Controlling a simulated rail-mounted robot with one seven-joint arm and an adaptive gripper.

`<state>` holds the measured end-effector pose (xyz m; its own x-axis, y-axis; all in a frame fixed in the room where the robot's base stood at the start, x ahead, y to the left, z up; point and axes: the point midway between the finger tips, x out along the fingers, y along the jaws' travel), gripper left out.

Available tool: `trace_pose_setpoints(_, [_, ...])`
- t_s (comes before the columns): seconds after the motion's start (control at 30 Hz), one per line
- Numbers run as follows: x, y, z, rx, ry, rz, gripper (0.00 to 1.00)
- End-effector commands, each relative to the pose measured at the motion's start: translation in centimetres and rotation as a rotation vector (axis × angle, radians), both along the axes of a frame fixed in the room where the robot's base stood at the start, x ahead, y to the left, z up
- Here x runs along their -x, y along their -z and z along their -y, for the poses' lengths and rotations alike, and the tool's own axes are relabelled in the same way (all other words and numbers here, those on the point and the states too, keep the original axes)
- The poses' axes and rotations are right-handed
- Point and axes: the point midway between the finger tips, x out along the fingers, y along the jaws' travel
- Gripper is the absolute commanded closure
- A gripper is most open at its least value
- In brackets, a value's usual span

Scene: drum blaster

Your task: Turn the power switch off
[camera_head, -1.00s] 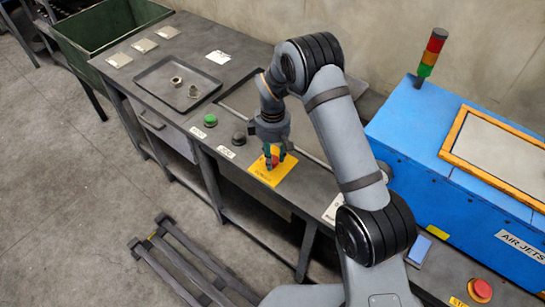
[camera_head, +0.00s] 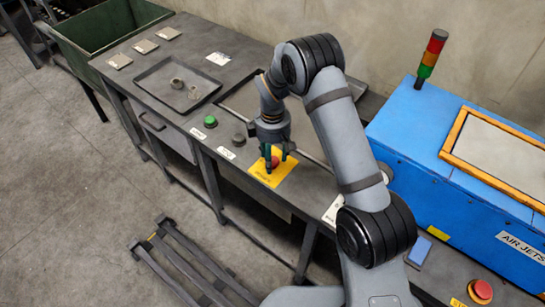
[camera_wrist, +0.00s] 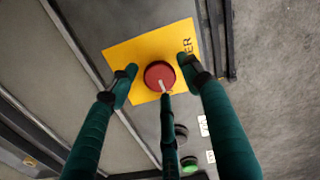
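The power switch is a round red knob (camera_wrist: 160,75) with a pale pointer mark, on a yellow plate (camera_wrist: 118,53) whose lettering is partly hidden. In the wrist view the pointer runs from the knob's middle toward the lower edge. The knob also shows in the head view (camera_head: 275,162), on the bench below my gripper (camera_head: 275,157). My gripper's dark green fingers (camera_wrist: 158,78) are spread, one on each side of the knob and a third below it in the picture. Gaps show between the side fingers and the knob. Whether the third finger touches it I cannot tell.
A green button (camera_head: 210,121) and a dark button (camera_head: 239,139) stand left of the plate. A tray (camera_head: 150,85) with small metal parts lies further left. A blue machine (camera_head: 410,130) stands at right, with a red button (camera_head: 480,290) near the front.

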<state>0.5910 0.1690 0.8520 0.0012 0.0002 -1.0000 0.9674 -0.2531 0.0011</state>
Motion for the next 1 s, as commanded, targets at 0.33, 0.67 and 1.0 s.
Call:
trace_pose_setpoints(0.33, [0.0,-0.2,0.0,0.0,0.002,0.0,0.47])
trace_pose_setpoints(0.67, [-0.1,-5.6,0.0,-0.002,0.003,0.004,0.47])
trace_pose_setpoints(1.0, [0.0,-11.2,0.0,-0.001,0.002,0.001,0.47])
